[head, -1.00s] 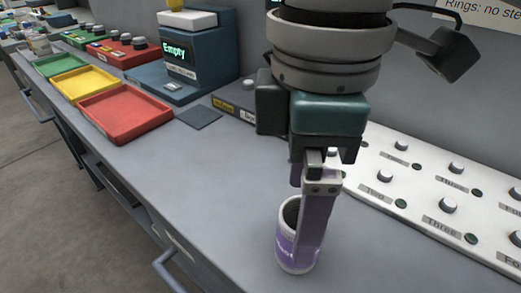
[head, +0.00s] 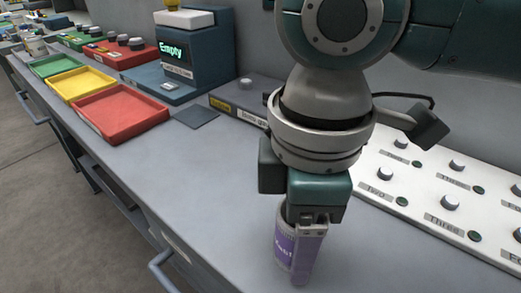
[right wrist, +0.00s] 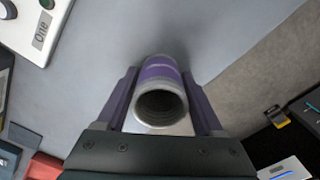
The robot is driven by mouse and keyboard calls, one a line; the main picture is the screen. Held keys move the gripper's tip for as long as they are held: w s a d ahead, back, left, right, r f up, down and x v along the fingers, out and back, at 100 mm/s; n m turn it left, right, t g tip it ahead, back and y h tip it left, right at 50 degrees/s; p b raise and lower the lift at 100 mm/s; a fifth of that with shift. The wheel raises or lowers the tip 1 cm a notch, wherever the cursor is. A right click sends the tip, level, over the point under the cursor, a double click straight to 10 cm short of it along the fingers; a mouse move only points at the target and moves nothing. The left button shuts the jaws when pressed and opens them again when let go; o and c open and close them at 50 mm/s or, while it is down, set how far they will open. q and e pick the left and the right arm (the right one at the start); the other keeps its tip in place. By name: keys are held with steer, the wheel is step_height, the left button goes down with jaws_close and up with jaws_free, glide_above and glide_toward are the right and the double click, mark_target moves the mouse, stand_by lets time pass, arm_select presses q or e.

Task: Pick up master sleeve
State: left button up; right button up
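The master sleeve (head: 284,245) is a short purple tube with a pale rim and white lettering. It stands upright on the grey bench near its front edge. In the right wrist view, its open mouth (right wrist: 160,104) faces the camera. My right gripper (head: 300,262) points straight down over it, with one purple finger on each side of the sleeve. The near finger hides part of it in the head view. In the right wrist view, my right gripper (right wrist: 160,85) looks open, with thin gaps beside the sleeve. My left gripper is out of view.
A white panel (head: 437,205) with knobs lies to the right. Red (head: 118,113), yellow (head: 82,83) and green (head: 56,65) trays stand at the left. Behind them is a blue machine (head: 200,55) with an "Empty" display. The bench left of the sleeve is clear.

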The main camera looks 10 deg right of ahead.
jaws_close()
stand_by(0.3)
steer(key=shift+r, duration=0.15)
step_height(320, 180, up, 20)
steer(key=p, duration=0.4)
steer(key=shift+p, duration=0.3)
steer(key=shift+r+p, duration=2.15)
steer(key=shift+p, duration=0.9)
